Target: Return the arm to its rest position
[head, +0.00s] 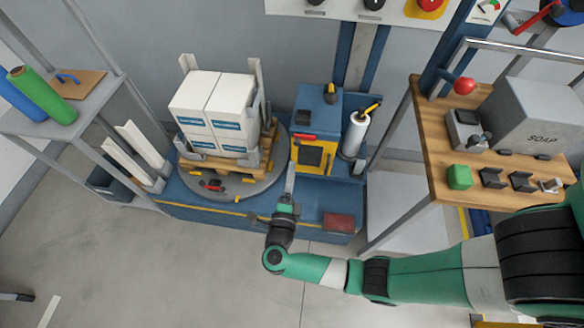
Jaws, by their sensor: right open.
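My right arm (420,285) is green, white and black and comes in from the right, reaching across the floor to the front of the blue wrapping machine. My right gripper (289,186) is at its end, pointing away from me, in front of the machine's blue base. It is open, and I see nothing held in it. It is small here, and I cannot tell whether it touches the machine. My left gripper is not in view.
White boxes (222,100) sit on a wooden pallet on the round turntable (225,187). A film roll (355,133) stands beside the blue machine (317,115). A wooden bench (440,180) at right holds a SOAP box (535,115). A shelf (90,115) stands at left. The front floor is mostly clear.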

